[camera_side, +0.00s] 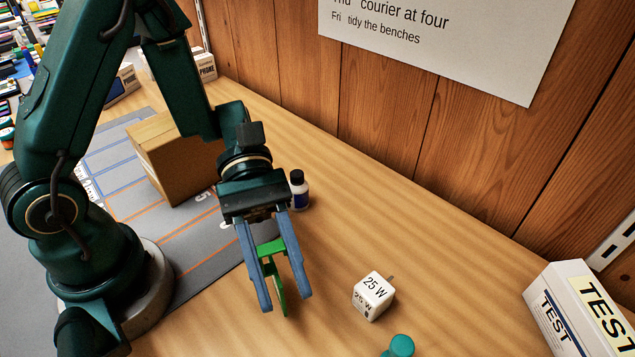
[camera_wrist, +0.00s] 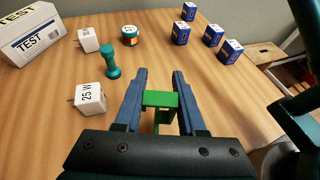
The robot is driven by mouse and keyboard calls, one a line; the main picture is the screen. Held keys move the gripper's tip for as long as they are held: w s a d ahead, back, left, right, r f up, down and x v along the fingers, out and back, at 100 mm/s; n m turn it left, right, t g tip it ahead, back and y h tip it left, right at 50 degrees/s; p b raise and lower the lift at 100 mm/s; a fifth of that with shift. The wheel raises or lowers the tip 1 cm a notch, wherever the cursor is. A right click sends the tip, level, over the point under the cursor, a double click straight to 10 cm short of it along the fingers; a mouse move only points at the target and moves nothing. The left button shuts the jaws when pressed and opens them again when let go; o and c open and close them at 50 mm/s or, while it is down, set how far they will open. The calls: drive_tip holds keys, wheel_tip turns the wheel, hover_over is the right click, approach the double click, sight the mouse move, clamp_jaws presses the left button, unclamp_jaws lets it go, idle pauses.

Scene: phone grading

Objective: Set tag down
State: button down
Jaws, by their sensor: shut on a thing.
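The green tag (camera_side: 270,248) is between the blue fingers of my gripper (camera_side: 286,300), which is shut on it. My gripper points down over the bare wood of the bench, left of the white 25 W cube. In the wrist view, the tag (camera_wrist: 160,99) spans the gap between the fingers of my gripper (camera_wrist: 159,75), and its lower part shows below the crosspiece. I cannot tell whether the tag's lower end touches the bench.
A white 25 W cube (camera_side: 373,297) and a teal knobbed piece (camera_wrist: 110,60) stand nearby. A TEST box (camera_side: 580,312) is at right. A dark-capped bottle (camera_side: 298,190) and a cardboard box (camera_side: 175,150) stand behind. Several blue boxes (camera_wrist: 230,51) are farther off. Bare bench lies around my gripper.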

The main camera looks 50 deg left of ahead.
drive_tip(key=shift+f, duration=0.3)
drive_tip(key=c, duration=0.5)
unclamp_jaws()
drive_tip(key=shift+f, duration=0.1)
